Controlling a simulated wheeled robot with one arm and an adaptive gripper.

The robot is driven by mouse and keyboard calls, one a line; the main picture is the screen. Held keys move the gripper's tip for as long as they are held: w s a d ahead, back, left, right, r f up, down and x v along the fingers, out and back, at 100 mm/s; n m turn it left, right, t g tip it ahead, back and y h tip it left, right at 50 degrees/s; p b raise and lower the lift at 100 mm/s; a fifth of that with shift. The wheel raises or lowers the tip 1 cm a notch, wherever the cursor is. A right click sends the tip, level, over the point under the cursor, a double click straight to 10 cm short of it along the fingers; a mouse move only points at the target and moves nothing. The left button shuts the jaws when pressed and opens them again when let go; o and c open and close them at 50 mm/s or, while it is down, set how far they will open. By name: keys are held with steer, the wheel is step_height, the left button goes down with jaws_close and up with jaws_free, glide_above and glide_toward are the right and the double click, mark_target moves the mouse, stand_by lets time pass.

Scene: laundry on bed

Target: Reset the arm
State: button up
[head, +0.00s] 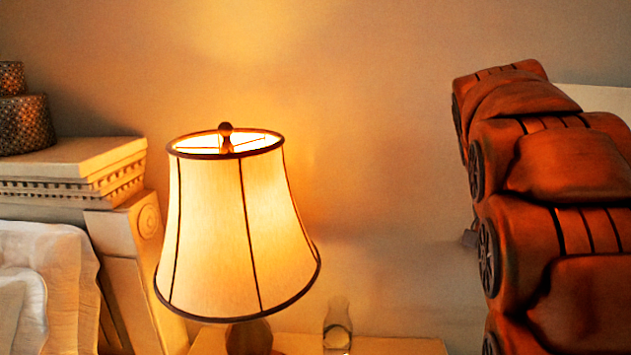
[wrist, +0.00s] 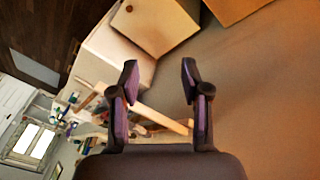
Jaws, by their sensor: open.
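My gripper (wrist: 159,68) shows in the wrist view with its two dark fingers spread apart. It is open, and no object is held between the fingers. A pale wooden bar (wrist: 150,112) passes behind the fingers, and it looks to be apart from them. The wrist view is strongly tilted. My gripper does not show in the head view.
In the head view, a lit lamp (head: 225,235) stands by a wooden surface (head: 365,346) with a small glass vessel (head: 338,325). White bedding (head: 45,275) is at left. Orange-brown car-shaped forms (head: 560,160) rise at right. A pale boxy piece (wrist: 115,55) shows in the wrist view.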

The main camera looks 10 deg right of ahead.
steer(key=s+a+f+n+y, duration=0.2)
steer(key=s+a+f+n, duration=0.4)
steer(key=s+a+f, duration=0.3)
steer(key=s+a+f+n+g+y, duration=0.1)
steer(key=s+a+f+n, duration=0.5)
steer(key=s+a+f, duration=0.4)
steer(key=s+a, duration=0.1)
steer(key=a, duration=0.4)
steer(key=shift+f+y, duration=0.15)
steer(key=shift+y, duration=0.25)
steer(key=shift+c, duration=0.5)
